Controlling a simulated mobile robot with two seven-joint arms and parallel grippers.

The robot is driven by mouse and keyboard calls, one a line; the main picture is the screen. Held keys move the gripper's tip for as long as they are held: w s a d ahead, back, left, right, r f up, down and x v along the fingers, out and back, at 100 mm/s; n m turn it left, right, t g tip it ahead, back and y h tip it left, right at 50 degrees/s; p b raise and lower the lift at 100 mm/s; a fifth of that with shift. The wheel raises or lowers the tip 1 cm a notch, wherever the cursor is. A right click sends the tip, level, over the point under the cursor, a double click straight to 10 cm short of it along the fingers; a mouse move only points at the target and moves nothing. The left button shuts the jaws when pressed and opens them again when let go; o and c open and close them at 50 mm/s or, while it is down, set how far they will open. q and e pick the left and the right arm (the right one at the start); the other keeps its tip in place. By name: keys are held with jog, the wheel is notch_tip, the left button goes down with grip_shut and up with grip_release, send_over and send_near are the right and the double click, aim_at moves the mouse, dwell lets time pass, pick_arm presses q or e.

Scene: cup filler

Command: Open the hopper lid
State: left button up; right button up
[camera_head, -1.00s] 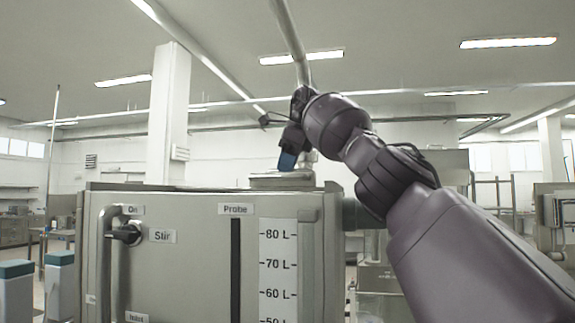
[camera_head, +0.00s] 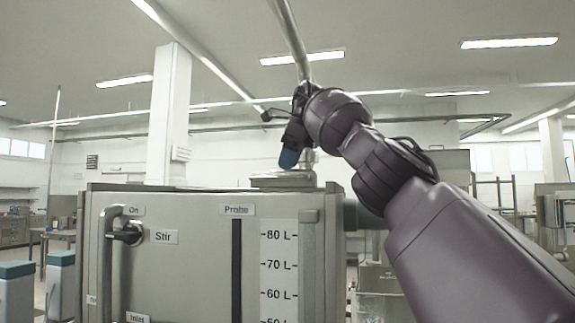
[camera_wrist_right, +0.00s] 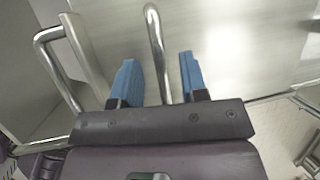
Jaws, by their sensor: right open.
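The hopper lid (camera_head: 283,181) appears as a low, flat metal piece on top of the grey tank (camera_head: 185,255) in the head view. It looks shut. My right gripper (camera_head: 289,158) is just above it, with its blue fingertips pointing down. In the right wrist view, my right gripper (camera_wrist_right: 161,76) is open, with a blue finger on either side of a bent metal bar (camera_wrist_right: 155,35). The bar looks like a handle, and the fingers are apart from it. My left gripper is in neither view.
A metal pipe (camera_head: 291,40) runs up behind my right gripper. The tank front has a long handle (camera_head: 106,260) and a Stir lever (camera_head: 125,234). Another bent bar (camera_wrist_right: 50,70) stands left of the fingers in the wrist view.

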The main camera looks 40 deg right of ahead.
jog(key=shift+v, duration=0.85)
jog(key=shift+s+r, duration=0.1)
jog(key=shift+s, duration=0.15)
jog(key=shift+s+b, duration=0.3)
jog(key=shift+b, duration=0.25)
jog(key=s+b, duration=0.1)
jog(key=s, duration=0.2)
jog(key=s+d+b, duration=0.1)
jog(key=s+b, duration=0.1)
jog(key=s, duration=0.1)
jog(key=s+d+b, duration=0.1)
jog(key=s+b, duration=0.1)
jog(key=s, duration=0.1)
jog(key=shift+s+d, duration=0.1)
jog(key=shift+d, duration=0.15)
jog(key=shift+s, duration=0.7)
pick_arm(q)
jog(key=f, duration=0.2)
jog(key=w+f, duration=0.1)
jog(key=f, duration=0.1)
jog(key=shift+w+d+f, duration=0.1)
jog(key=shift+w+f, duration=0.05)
pick_arm(e)
jog(key=shift+d, duration=0.1)
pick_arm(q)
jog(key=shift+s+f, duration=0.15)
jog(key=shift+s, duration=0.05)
